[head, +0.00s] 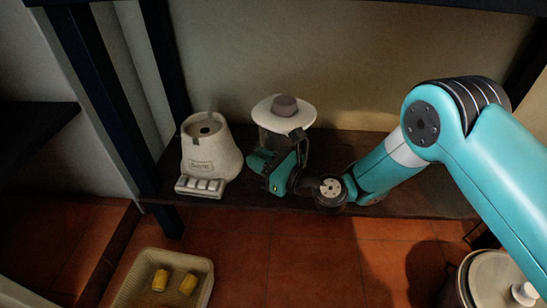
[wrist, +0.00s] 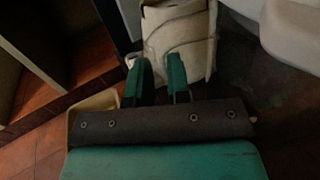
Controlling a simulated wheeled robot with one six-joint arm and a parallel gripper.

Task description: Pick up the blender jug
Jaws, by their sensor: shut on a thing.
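The blender jug (head: 274,145) has clear dark-looking walls, a wide white lid and a grey-brown cap. It is upright over the low dark shelf in the head view. My gripper (head: 266,166) is at its lower part, shut on it, with the teal fingers reaching to the left. The gripper hides the jug's bottom, so I cannot tell if it touches the shelf. In the wrist view the two teal fingers (wrist: 158,72) stand close together, and the pale lid (wrist: 285,30) fills the upper right corner.
The cream blender base (head: 210,152) with a row of buttons stands just left of the jug; it also shows past the fingertips in the wrist view (wrist: 180,42). Dark shelf posts (head: 165,65) rise at left. A beige crate (head: 127,280) with yellow items and a lidded pot (head: 490,280) are below.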

